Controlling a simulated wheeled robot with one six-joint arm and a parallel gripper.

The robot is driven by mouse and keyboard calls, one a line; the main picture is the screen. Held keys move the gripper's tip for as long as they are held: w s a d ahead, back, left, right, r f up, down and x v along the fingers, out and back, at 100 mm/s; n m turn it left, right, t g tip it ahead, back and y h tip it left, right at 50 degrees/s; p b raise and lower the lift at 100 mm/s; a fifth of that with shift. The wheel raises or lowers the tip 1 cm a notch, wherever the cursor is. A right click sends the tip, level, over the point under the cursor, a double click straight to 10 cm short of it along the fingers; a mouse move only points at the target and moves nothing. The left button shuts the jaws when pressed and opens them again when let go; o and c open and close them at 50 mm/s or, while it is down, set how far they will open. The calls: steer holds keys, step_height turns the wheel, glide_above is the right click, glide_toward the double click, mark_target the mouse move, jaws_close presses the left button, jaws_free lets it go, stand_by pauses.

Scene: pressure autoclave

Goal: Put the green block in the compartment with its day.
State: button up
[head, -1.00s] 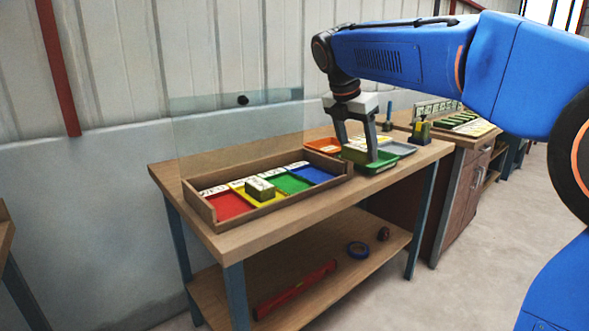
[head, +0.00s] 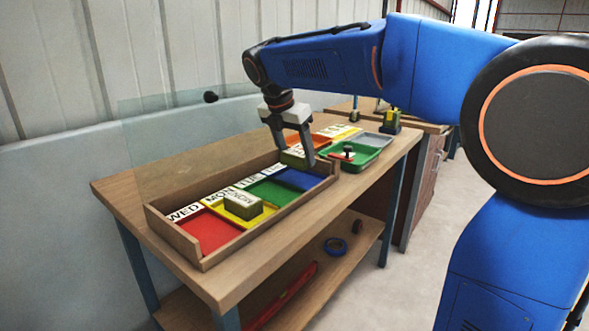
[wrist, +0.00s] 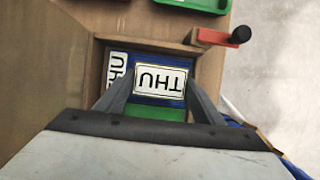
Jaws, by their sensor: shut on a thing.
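My gripper (head: 297,156) is shut on the green block (head: 292,159), an olive-green block with a white top. In the wrist view its top reads THU (wrist: 160,80). It is held over the far right end of the wooden sorting box, above the blue compartment (head: 305,180), whose own label (wrist: 118,75) reads as THU beside the block. The other compartments are green (head: 266,190) with a TUE label, yellow (head: 264,212) with a MON label and red (head: 208,231) with a WED label. The gap under the block is hard to judge.
Another olive block (head: 242,205) marked MON sits in the yellow compartment. The wooden box (head: 225,251) has raised walls. A clear panel (head: 165,130) stands behind the box.

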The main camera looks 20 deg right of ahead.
mark_target(296, 167)
steer(key=shift+f, duration=2.3)
steer(key=shift+f, duration=0.1)
steer(key=o, duration=1.1)
steer(key=v, duration=1.2)
steer(key=s+d+f+m+y, duration=0.1)
steer(key=s+d+f+m, duration=0.4)
steer(key=s, duration=0.3)
steer(key=s+d+f+m+y, duration=0.1)
steer(key=s+d+f+m, duration=0.3)
steer(key=s+f+m, duration=0.3)
steer(key=shift+s+d+f+m+t+y, duration=0.25)
steer(key=shift+s+d+f+m+t, duration=0.15)
steer(key=shift+s+f+m, duration=2.05)
steer(key=shift+s+d+f+m+t+y, duration=0.35)
steer(key=shift+s+f+m, duration=1.75)
steer(key=shift+s, duration=0.6)
steer(key=shift+s+d+f+m+t+y, duration=0.2)
steer(key=shift+s+d+f+m+t, duration=0.2)
steer(key=shift+s+f+m, duration=1.9)
